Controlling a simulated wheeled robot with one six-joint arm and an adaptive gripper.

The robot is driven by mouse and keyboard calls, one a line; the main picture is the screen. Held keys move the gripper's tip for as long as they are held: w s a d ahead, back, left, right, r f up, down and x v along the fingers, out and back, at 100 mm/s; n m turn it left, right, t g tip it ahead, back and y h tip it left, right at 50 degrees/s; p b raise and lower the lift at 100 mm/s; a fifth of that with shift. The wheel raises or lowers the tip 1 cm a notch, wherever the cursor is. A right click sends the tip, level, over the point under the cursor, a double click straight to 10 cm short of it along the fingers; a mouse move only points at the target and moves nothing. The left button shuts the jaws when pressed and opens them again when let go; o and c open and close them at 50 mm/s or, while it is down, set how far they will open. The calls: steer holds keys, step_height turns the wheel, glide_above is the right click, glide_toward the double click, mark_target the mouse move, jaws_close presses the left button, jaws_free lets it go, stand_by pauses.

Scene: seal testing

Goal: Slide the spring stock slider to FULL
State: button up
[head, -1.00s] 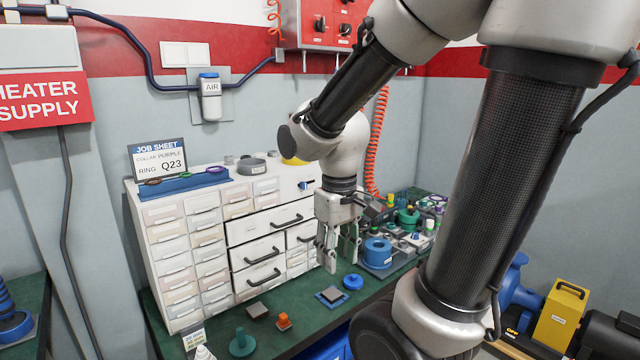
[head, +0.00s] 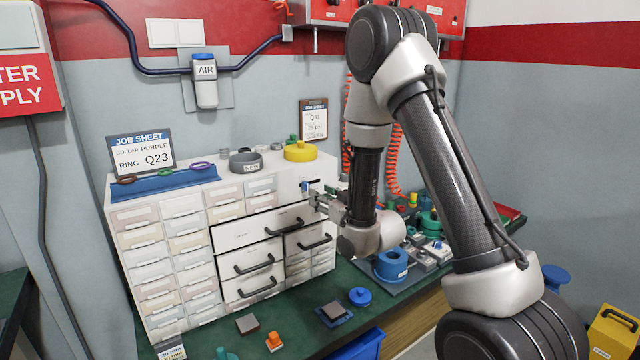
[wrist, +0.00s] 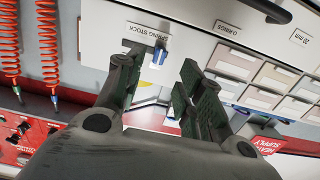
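The spring stock slider has a small blue knob (wrist: 159,56) in a slot beneath its "SPRING STOCK" label in the wrist view. In the head view the blue knob (head: 305,187) is at the upper right of the white drawer cabinet's front. My gripper (head: 319,196) points at the cabinet front, close beside the knob. In the wrist view my gripper (wrist: 162,66) is open, and the knob appears between its fingertips with a gap on each side. I cannot tell whether a finger touches it. The FULL mark is not readable.
The white cabinet (head: 225,222) has black-handled drawers below the slider. A yellow round part (head: 300,151) and a grey ring (head: 246,163) sit on top. Blue and green parts stand on the bench to the right. Orange coiled hoses (wrist: 47,45) hang beside the cabinet.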

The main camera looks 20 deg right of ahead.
mark_target(308, 184)
steer(key=x, duration=0.5)
steer(key=r+x, duration=0.1)
steer(key=x, duration=0.1)
steer(key=shift+w+a+r, duration=0.1)
steer(key=shift+w+a, duration=0.05)
steer(key=shift+w, duration=0.25)
jaws_close()
